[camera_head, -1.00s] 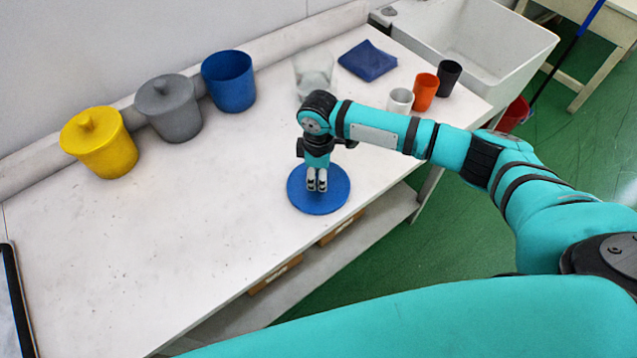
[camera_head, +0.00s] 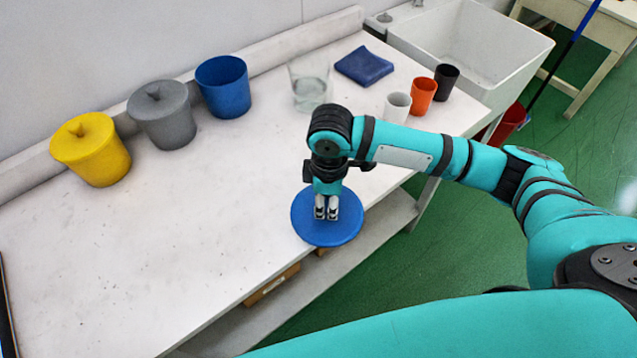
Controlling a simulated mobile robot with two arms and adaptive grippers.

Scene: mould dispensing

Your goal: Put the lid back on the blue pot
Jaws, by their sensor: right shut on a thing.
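The blue pot (camera_head: 224,90) stands open, without a lid, at the back of the white table against the ledge. The round blue lid (camera_head: 327,232) is at the table's front edge, under my right gripper (camera_head: 326,212). My right gripper points down and is shut on the lid at its middle; the fingers hide the knob. I cannot tell how far the lid is above the table. My left gripper does not show.
A lidded grey pot (camera_head: 163,118) and a lidded yellow pot (camera_head: 92,152) stand left of the blue pot. A clear glass (camera_head: 311,88), a blue cloth (camera_head: 364,65), and white (camera_head: 396,107), orange (camera_head: 421,97) and black (camera_head: 446,83) cups stand to the right. The table's middle is clear.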

